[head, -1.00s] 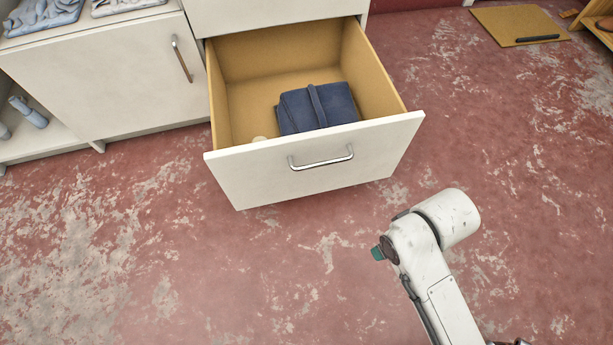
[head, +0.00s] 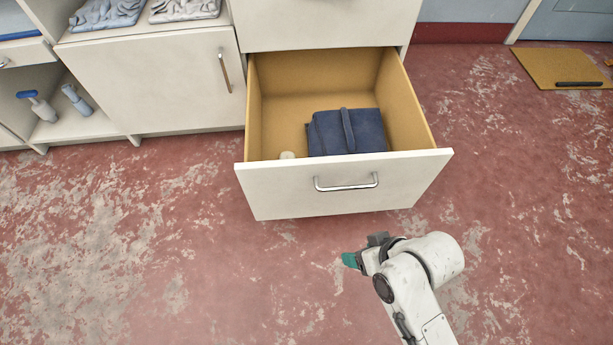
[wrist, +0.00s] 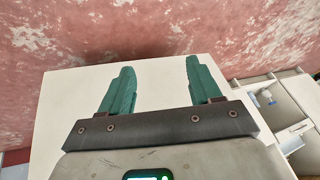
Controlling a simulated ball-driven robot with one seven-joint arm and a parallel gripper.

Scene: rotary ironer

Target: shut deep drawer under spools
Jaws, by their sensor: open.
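The deep drawer (head: 280,193) is pulled well out of the white cabinet, with a silver bar handle (head: 346,184) on its front. Inside it lie a folded dark blue cloth (head: 350,133) with a strap and a small pale object (head: 287,155). My gripper (head: 350,260) is in front of and below the drawer front, apart from it in the head view. In the wrist view its two green fingers (wrist: 157,85) are spread and empty, with a white panel behind them, probably the drawer front. No spools show.
A closed cabinet door (head: 150,85) stands left of the drawer, with folded grey cloths (head: 107,13) on top. Spray bottles (head: 75,98) sit on a low shelf at far left. A tan board (head: 565,68) lies on the floor at back right. The worn red floor in front is clear.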

